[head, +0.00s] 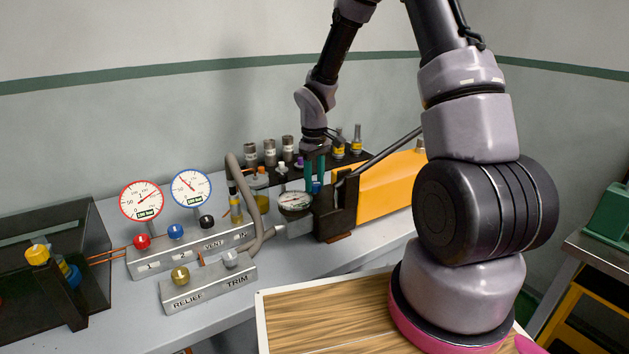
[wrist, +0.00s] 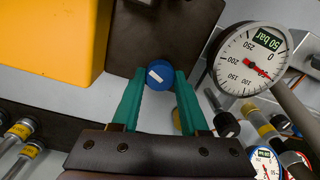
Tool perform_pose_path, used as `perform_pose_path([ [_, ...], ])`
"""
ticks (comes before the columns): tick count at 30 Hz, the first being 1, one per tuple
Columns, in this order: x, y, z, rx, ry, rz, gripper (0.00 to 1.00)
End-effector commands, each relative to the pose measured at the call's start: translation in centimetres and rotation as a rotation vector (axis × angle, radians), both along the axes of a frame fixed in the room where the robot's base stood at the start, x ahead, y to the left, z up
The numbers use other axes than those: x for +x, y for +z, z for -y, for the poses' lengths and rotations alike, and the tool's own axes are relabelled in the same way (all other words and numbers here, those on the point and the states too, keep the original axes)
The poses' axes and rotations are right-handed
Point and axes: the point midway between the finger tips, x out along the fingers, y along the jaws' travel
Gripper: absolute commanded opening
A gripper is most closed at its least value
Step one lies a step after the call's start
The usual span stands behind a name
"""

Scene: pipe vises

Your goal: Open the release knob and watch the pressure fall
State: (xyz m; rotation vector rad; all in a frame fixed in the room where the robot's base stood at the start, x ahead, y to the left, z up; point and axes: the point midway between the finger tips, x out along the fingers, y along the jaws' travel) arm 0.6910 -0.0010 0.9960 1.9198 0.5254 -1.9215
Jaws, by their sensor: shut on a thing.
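The release knob is a round blue cap with a white bar mark (wrist: 160,75), seen end-on in the wrist view. My gripper (wrist: 161,84) has its two green fingers on either side of the knob, shut on it. In the head view my gripper (head: 315,178) reaches down behind the pump's round gauge (head: 295,202), and the blue knob (head: 317,187) shows between the fingers. In the wrist view the gauge (wrist: 249,60) is tilted; its red needle points to the lower right of the dial. The exact reading is hard to tell.
The orange pump body (head: 380,187) and a dark bracket (head: 335,207) stand beside my gripper. A RELIEF/TRIM block (head: 208,288) sits in front. Several small cylinders (head: 268,152) stand behind.

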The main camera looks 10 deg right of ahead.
Motion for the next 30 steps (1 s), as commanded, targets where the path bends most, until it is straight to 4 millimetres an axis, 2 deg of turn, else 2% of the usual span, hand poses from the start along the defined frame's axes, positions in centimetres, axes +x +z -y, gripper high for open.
perform_pose_path([
  [12,0.07,0.06,0.0,0.0,0.194,0.002,0.0],
  [29,0.08,0.07,0.02,-0.001,0.223,0.003,0.0],
  [30,0.09,0.07,0.02,-0.001,0.223,0.003,0.51],
])
